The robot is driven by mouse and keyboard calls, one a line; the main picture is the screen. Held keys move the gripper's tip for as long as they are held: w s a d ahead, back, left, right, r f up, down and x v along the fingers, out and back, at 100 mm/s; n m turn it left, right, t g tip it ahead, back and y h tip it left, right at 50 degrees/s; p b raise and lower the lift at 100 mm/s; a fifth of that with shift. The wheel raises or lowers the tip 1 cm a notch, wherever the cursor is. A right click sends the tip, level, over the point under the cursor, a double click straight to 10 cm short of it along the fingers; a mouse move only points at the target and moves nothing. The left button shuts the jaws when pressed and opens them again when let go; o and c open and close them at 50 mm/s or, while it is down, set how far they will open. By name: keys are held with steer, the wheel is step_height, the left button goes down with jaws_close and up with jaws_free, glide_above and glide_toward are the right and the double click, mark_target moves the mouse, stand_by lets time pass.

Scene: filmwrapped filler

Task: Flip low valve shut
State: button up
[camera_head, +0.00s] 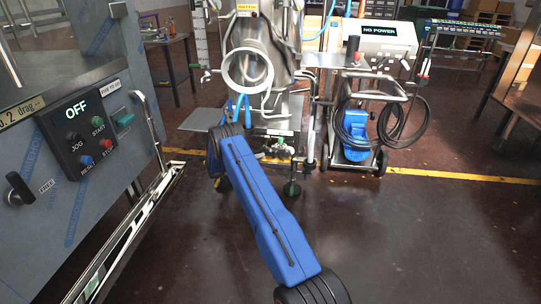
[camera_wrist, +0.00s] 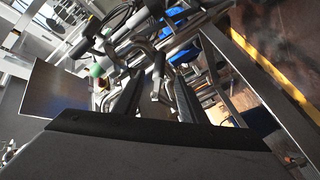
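The filler machine (camera_head: 262,60), a steel frame with a round ring opening, stands at the top centre of the head view. Low on it is a small cluster of fittings with yellow, green and red parts (camera_head: 280,150); I cannot tell for sure which is the low valve or how its handle is turned. My gripper is hidden behind my blue arm in the head view. In the wrist view my gripper (camera_wrist: 160,88) shows two dark fingers spread apart. A bent metal bar (camera_wrist: 157,70) shows between or just beyond them; contact cannot be told.
A grey control cabinet (camera_head: 60,220) with an OFF panel (camera_head: 88,130) stands close on the left, with a metal rail along it. A cart (camera_head: 378,120) with coiled black cable is right of the filler. The floor at front right is clear.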

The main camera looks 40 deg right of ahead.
steer(key=x, duration=0.8)
steer(key=shift+s+d, duration=0.1)
jaws_close()
